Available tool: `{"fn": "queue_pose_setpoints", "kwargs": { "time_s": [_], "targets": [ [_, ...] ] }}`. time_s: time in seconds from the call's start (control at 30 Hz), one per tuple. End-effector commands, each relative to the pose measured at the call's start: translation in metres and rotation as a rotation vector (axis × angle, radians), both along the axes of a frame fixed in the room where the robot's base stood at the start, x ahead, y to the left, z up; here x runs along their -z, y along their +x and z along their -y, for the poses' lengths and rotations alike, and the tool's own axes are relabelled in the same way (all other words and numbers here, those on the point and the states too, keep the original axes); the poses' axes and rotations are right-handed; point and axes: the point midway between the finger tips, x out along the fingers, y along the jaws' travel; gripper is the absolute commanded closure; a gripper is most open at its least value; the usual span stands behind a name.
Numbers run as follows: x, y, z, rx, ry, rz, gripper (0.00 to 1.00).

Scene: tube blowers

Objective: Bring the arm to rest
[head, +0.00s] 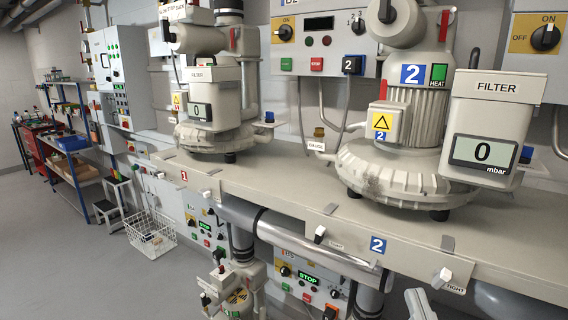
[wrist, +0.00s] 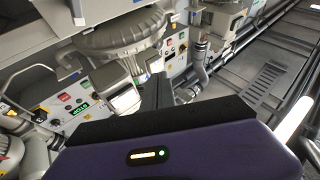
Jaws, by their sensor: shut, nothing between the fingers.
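My gripper (wrist: 157,86) shows in the wrist view as dark fingers beyond a purple housing with a small lit strip. Its fingers are shut with nothing between them. They point toward the blower machinery, and I cannot tell the exact distance. In the head view the gripper is not clearly seen; a pale grey piece at the bottom edge may be part of my arm.
A long bench (head: 285,195) carries blower 1 (head: 215,130) and blower 2 (head: 400,170), whose filter display (head: 482,152) reads 0 mbar. Pipes and control panels (head: 310,280) sit below. A wire basket (head: 150,235) and step stool (head: 112,205) stand left. Grey floor (head: 60,270) is clear.

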Motion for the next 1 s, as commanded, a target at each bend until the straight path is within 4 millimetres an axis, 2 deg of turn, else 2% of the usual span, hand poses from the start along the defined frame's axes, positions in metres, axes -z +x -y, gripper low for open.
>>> {"fn": "queue_pose_setpoints", "kwargs": {
  "time_s": [0.03,0.3,0.57,0.8,1.0],
  "targets": [
    [0.018,-0.016,0.000,-0.005,0.001,-0.028,1.00],
    [0.081,-0.098,0.002,-0.024,0.026,-0.150,1.00],
    [0.130,-0.180,0.006,-0.020,0.063,-0.321,1.00],
    [0.174,-0.254,0.009,0.001,0.087,-0.539,1.00],
    [0.197,-0.292,0.010,0.016,0.092,-0.656,1.00]
  ]
}}
